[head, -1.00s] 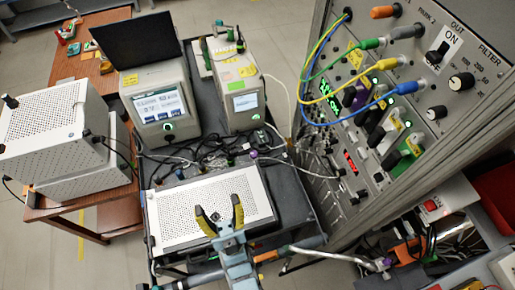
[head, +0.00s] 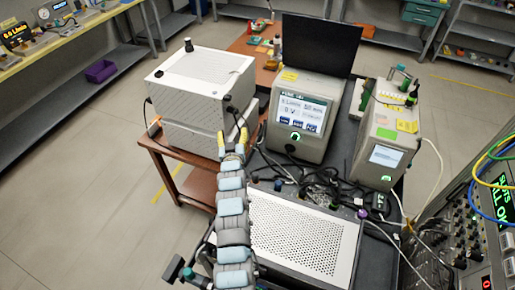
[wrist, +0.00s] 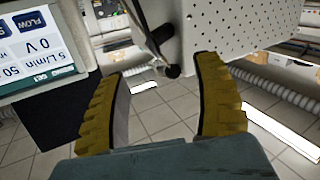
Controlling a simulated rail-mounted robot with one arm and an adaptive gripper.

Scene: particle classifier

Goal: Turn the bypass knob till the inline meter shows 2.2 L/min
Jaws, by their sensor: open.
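A small display with yellow digits, seeming to read 0.0 L/min (head: 16,36), stands on the bench at the far upper left; it looks like the inline meter. I cannot tell for sure which part is the bypass knob. My gripper (head: 234,139) is open and empty, beside the right side of the white perforated box (head: 188,101). In the wrist view, black fittings (wrist: 160,33) on that box show beyond and between the open yellow fingers, apart from them. A grey instrument (head: 296,112) with a lit screen showing 5 L/min and 0 V stands to the right.
A second perforated white unit (head: 300,238) lies on the dark cart in front, with cables behind it. A smaller grey device (head: 383,150) stands at right. The panel rack (head: 481,225) is at the right edge. Open floor (head: 80,190) lies at left.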

